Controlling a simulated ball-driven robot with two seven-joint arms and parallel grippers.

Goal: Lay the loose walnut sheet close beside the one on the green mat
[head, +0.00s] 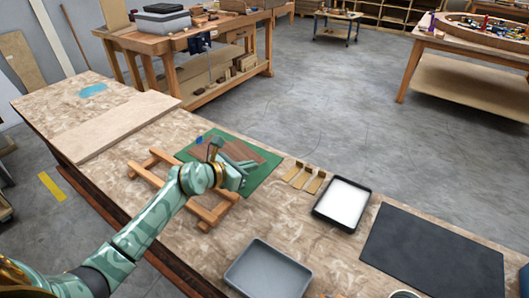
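The green mat (262,176) lies on the long workbench near its middle. Brown walnut sheet material (249,153) shows on the mat, partly covered by my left gripper. I cannot tell whether it is one sheet or two side by side. My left gripper (226,155) is over the mat, low above or at the walnut. Its fingers are small and partly hidden by its own wrist, so I cannot tell whether they are open or hold anything. My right gripper is not in view.
A wooden frame (151,174) stands left of the mat, under my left arm. Several brass-coloured pieces (304,177), a white-filled tray (343,202), a grey tray (267,271) and a dark mat (432,251) lie to the right. A pale board (113,127) lies left.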

